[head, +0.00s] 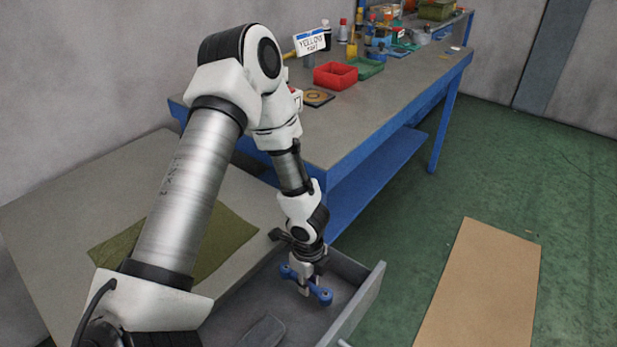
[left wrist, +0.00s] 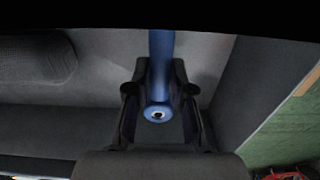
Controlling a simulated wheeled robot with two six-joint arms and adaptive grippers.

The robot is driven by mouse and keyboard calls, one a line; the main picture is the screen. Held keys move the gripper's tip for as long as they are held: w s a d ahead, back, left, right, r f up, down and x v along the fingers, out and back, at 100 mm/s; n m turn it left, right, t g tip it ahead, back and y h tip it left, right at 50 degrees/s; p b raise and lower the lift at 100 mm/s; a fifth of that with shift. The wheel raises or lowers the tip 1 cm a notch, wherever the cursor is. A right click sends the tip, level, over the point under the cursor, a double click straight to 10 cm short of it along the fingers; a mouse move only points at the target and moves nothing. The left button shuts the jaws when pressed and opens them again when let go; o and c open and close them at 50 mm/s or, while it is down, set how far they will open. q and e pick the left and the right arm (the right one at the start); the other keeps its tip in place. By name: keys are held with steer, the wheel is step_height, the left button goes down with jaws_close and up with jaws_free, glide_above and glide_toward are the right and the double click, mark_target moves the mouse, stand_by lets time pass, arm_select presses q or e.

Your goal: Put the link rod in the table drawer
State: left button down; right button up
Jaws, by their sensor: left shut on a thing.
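The link rod (head: 322,294) is blue with a ring at each end. My left gripper (head: 305,287) is shut on it, over the open table drawer (head: 368,294). In the left wrist view, the link rod (left wrist: 160,75) runs between the fingers of my left gripper (left wrist: 160,100), with one ring end toward the camera. The grey drawer floor (left wrist: 60,125) lies beneath. I cannot tell whether the rod touches the floor. My right gripper is not in view.
A dark grey rounded object (head: 263,332) lies in the drawer, left of the rod. An olive cloth (head: 222,240) lies on the grey tabletop (head: 60,215). A blue-framed workbench (head: 390,100) with a red bin (head: 335,75) stands behind. A tan mat (head: 485,285) lies on the green floor.

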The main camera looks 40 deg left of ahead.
arm_select(q)
steer(key=shift+s+d+f+b, duration=0.1)
steer(key=shift+s+f+b, duration=0.1)
steer(key=shift+f+b, duration=0.2)
steer(key=c, duration=1)
jaws_free()
steer(key=shift+s+d, duration=0.1)
steer(key=shift+s, duration=0.05)
steer(key=shift+r+p, duration=0.9)
steer(key=shift+p, duration=0.25)
steer(key=r+p, duration=0.1)
steer(key=r, duration=0.2)
steer(key=r+p, duration=0.1)
steer(key=r, duration=0.3)
steer(key=r+p, duration=0.2)
steer(key=r, duration=0.2)
steer(key=shift+w+r, duration=0.2)
steer(key=shift+w, duration=0.15)
